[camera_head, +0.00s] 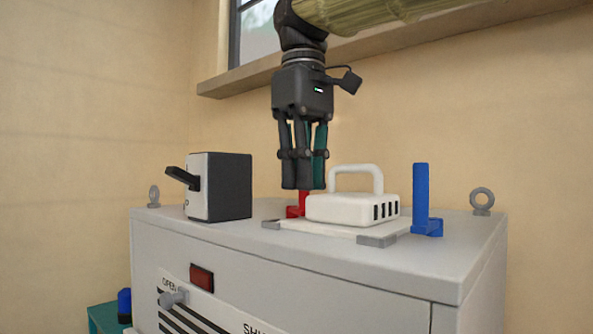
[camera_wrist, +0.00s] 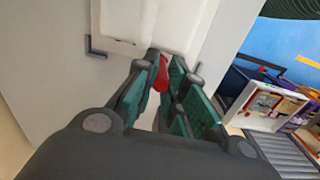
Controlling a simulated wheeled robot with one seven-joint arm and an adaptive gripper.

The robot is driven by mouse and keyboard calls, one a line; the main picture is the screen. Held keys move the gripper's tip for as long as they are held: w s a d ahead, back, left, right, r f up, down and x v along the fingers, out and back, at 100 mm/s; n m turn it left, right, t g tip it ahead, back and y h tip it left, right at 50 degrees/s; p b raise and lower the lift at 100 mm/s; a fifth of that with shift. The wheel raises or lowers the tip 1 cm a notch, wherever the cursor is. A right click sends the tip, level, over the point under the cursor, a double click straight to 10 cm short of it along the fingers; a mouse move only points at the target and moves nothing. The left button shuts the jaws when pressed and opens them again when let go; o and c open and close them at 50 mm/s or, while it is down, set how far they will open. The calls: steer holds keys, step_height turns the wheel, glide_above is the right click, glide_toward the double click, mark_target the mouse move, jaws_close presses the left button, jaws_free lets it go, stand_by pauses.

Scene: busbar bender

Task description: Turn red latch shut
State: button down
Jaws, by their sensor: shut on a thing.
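The red latch (camera_head: 297,208) stands on top of the grey cabinet, at the left side of a white handled block (camera_head: 352,209). My gripper (camera_head: 303,187) points straight down over the latch, with its fingertips at the latch's upper part. In the wrist view the red latch (camera_wrist: 161,74) shows between the green-padded fingers of my gripper (camera_wrist: 160,85), which are shut on it. The fingers hide the latch's upper part in the head view. A blue latch (camera_head: 422,205) stands upright at the right of the white block.
The grey cabinet (camera_head: 300,275) bears a black and white switch box (camera_head: 222,187) with a black lever to the left. Lifting eyes (camera_head: 481,201) stand at its back corners. A window ledge (camera_head: 400,48) runs behind my arm.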

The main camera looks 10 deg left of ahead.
stand_by(0.3)
steer(key=c, duration=1.7)
jaws_free()
steer(key=shift+w+a, duration=0.1)
step_height(320, 180, up, 12)
